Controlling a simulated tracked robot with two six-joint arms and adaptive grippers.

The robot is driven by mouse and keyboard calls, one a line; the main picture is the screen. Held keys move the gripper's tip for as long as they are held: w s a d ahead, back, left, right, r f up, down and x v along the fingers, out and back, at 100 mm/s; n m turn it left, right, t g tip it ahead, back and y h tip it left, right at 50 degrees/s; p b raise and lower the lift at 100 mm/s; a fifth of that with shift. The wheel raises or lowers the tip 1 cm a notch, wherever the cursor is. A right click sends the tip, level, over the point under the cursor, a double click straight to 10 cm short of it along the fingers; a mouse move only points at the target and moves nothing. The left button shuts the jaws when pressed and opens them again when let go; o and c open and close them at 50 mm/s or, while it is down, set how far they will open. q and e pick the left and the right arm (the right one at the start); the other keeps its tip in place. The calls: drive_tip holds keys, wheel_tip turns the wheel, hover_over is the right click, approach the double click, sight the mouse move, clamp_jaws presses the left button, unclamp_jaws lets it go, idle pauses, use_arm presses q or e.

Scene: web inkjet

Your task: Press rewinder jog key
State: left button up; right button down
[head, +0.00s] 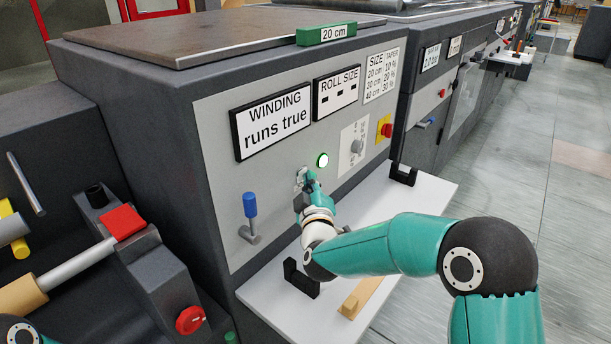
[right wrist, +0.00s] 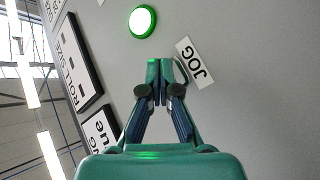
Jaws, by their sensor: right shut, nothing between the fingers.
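A round white button with a green rim (head: 322,160) sits on the light grey panel of the machine (head: 215,110). It is lit and also shows in the right wrist view (right wrist: 143,21). A white label reading JOG (right wrist: 195,62) lies beside it. My right gripper (right wrist: 160,68) is shut and empty, its fingertips by the panel between the lit button and the label. In the head view the right gripper (head: 304,178) is at the panel just below and left of the button. What lies under its fingertips is hidden. My left gripper is not in view.
A blue-handled lever (head: 250,205) stands left on the panel. A dial (head: 356,146) and a red knob on yellow (head: 386,130) are to the right. A white shelf (head: 425,198) with black brackets and a wooden piece (head: 361,298) lies below my right arm.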

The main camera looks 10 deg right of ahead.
drive_tip(key=shift+s+d+b, duration=0.35)
drive_tip(key=shift+s+d, duration=0.1)
drive_tip(key=shift+s, duration=0.2)
drive_tip(key=shift+s+d, duration=0.1)
drive_tip(key=s+d+b, duration=0.1)
drive_tip(key=s, duration=0.1)
drive_tip(key=s+d+b, duration=0.1)
drive_tip(key=d, duration=0.1)
drive_tip(key=shift+s, duration=0.4)
idle(0.5)
